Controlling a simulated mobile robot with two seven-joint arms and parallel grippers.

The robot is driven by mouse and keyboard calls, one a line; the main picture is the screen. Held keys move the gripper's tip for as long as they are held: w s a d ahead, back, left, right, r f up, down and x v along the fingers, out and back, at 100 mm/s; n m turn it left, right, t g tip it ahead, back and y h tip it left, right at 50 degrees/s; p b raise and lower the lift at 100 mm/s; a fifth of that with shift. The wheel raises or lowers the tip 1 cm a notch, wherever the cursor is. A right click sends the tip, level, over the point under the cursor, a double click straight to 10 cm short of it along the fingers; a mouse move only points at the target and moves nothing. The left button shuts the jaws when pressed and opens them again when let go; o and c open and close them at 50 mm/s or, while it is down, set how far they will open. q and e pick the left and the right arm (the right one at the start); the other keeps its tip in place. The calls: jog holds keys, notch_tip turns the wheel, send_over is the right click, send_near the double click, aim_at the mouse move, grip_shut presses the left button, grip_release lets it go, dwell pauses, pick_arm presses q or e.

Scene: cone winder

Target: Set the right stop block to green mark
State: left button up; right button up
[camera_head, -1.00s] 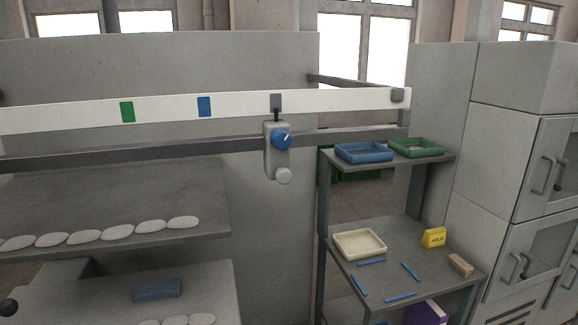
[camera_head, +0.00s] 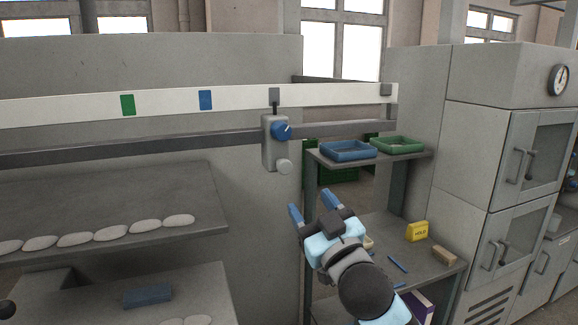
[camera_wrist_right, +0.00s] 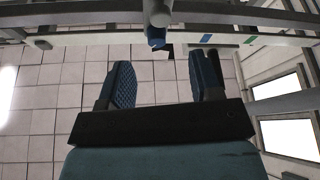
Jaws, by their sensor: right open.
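The right stop block (camera_head: 269,152) is a grey block on the dark rail (camera_head: 180,145), with a blue knob (camera_head: 281,131) and a pale round knob below it. Its pointer meets the grey mark (camera_head: 274,96) on the white scale strip (camera_head: 60,110). The green mark (camera_head: 128,105) is far to its left, and the blue mark (camera_head: 205,100) lies between. My right gripper (camera_head: 312,203) is open and empty, below and right of the block, apart from it. In the right wrist view the block (camera_wrist_right: 158,12) appears beyond the open fingers (camera_wrist_right: 163,85). My left gripper is not in view.
A shelf unit at right holds a blue tray (camera_head: 348,151), a green tray (camera_head: 397,145), a yellow HOLD block (camera_head: 417,231) and a tan block (camera_head: 444,255). White oval pieces (camera_head: 110,233) line a shelf at left. Space before the rail is clear.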

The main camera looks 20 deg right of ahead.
aim_at(285, 169)
jog(key=p+x, duration=0.2)
jog(key=x, duration=0.9)
jog(key=shift+w+p, duration=0.1)
jog(key=shift+p, duration=0.3)
jog(key=shift+w+a+r, duration=0.1)
jog(key=shift+w+r, duration=0.05)
jog(key=shift+w, duration=0.25)
grip_shut()
jog(key=shift+a, duration=0.1)
